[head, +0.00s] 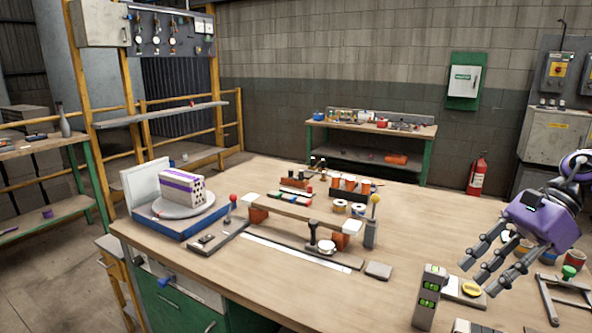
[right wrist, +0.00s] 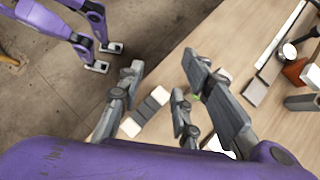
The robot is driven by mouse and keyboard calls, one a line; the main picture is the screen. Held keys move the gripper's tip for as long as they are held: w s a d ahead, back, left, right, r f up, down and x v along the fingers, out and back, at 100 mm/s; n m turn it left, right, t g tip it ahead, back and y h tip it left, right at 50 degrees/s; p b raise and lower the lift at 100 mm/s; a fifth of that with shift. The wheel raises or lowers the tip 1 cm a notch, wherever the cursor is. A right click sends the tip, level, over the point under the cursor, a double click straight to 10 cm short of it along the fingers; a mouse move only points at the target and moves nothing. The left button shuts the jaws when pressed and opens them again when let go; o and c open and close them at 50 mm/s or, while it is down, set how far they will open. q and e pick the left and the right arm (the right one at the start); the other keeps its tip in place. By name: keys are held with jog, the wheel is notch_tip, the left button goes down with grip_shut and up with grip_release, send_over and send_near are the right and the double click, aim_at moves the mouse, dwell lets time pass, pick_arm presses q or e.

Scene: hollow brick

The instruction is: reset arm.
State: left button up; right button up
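In the head view my right gripper (head: 492,268) hangs over the right side of the workbench (head: 430,220), its grey fingers spread apart with nothing between them. The right wrist view also shows its open, empty fingers (right wrist: 170,95) over the bench edge. A pale hollow brick (head: 185,187) with purple bands and holes in its end face sits on a round turntable (head: 172,210) at the bench's left, far from this gripper. I cannot identify my left gripper in either view.
A clamp fixture (head: 322,240) stands mid-bench. The bench's right-centre top is fairly clear.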

jog(key=s+a+f+m+t+y+p, duration=0.3)
jog(key=a+f+m+t, duration=0.3)
jog(key=a+f+m, duration=0.45)
jog(key=s+a+f+m+t+y+p, duration=0.3)
jog(key=a+f+m+t, duration=0.4)
jog(key=m, duration=0.6)
pick_arm(q)
jog(key=w+r+p, duration=0.1)
jog(key=r+p, duration=0.1)
jog(key=r, duration=0.4)
jog(key=w+r+t+p, duration=0.1)
jog(key=w+r+p, duration=0.1)
jog(key=r, duration=0.3)
jog(key=shift+w+d+r+p, duration=0.15)
jog(key=shift+d+r+p, duration=0.3)
jog(key=shift+p, duration=0.4)
pick_arm(e)
jog(key=s+f+m+g+h, duration=0.1)
jog(key=s+f+m+h, duration=0.3)
jog(key=s+m, duration=0.5)
jog(key=s+f+m+g+h, duration=0.1)
jog(key=s+f+m+h, duration=0.4)
jog(key=s+m, duration=0.5)
jog(key=s+f+m+g+h, duration=0.1)
jog(key=s+f+m+h, duration=0.4)
jog(key=s+m, duration=0.4)
jog(key=shift+s+d+f+m, duration=0.15)
jog(key=shift+d+f+m, duration=0.1)
jog(key=shift+f+m, duration=0.7)
